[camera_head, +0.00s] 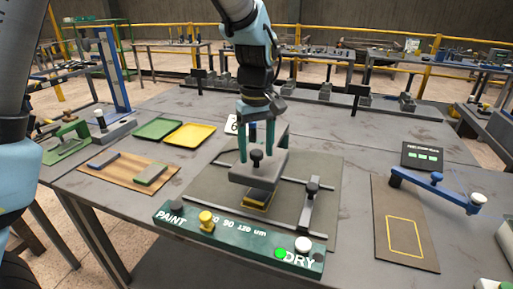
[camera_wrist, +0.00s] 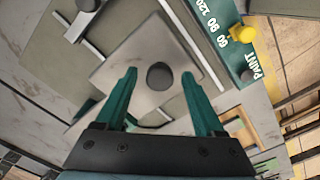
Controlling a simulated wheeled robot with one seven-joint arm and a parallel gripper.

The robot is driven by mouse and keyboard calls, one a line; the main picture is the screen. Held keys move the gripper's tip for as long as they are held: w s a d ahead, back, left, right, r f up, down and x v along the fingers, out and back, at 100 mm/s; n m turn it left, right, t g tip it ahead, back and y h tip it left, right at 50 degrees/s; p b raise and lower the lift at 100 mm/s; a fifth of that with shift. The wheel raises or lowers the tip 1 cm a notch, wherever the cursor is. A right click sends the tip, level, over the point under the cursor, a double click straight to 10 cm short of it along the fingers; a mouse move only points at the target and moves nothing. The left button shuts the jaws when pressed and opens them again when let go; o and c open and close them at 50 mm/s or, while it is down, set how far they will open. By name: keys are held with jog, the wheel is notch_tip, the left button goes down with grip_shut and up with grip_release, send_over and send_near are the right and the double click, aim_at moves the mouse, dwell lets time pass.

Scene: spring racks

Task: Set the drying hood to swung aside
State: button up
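A grey slab (camera_head: 262,172) with a black knob (camera_head: 257,158) on top looks like the drying hood. It sits above a small yellow-edged block (camera_head: 257,199) on the grey work plate (camera_head: 325,166). In the wrist view the slab (camera_wrist: 118,70) and its round knob (camera_wrist: 160,76) lie straight ahead. My gripper (camera_head: 256,149) points down over the slab with its teal fingers apart. In the wrist view my gripper (camera_wrist: 159,74) has one fingertip on each side of the knob, with a gap at both sides. Contact with the slab cannot be told.
A green panel (camera_head: 180,213) marked PAINT and DRY runs along the front, with a yellow knob (camera_head: 206,221), a white knob (camera_head: 302,244) and a lit green lamp (camera_head: 281,253). A grey bar (camera_head: 308,214) stands right of the slab. A blue lever (camera_head: 432,187) is farther right.

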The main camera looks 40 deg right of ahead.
grip_shut()
dwell(0.3)
dwell(0.9)
